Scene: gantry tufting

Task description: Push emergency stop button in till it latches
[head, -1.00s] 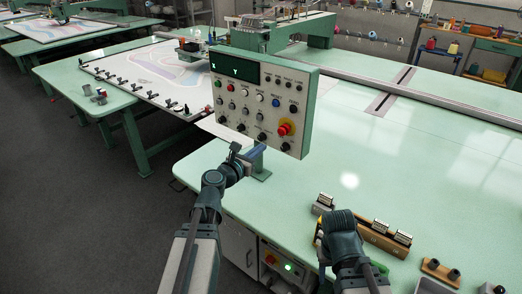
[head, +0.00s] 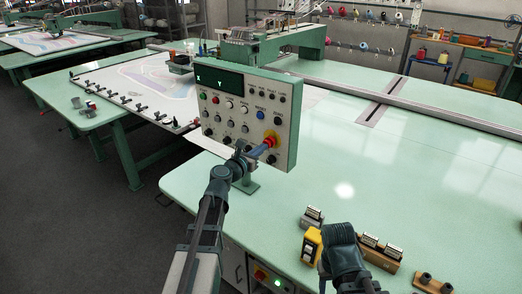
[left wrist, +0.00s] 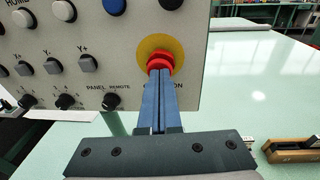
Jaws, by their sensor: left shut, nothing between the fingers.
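The emergency stop button (head: 271,138) is red on a round yellow plate, at the lower right of the grey control panel (head: 291,150). In the left wrist view the red button (left wrist: 160,60) sits straight ahead of the fingers, in front of the yellow plate (left wrist: 146,46). My left gripper (head: 264,147) is shut and empty. Its blue fingertips, also in the left wrist view (left wrist: 160,74), overlap the lower part of the button and appear at or touching it. I cannot tell how far the button is pressed. My right wrist shows at the lower right; its fingers are hidden.
Black knobs (left wrist: 66,102) and other push buttons lie left of the stop button. The panel stands on a green post at the table's (head: 400,190) near edge. A yellow box (head: 311,246) and wooden blocks (head: 376,252) lie near my right wrist. The table middle is clear.

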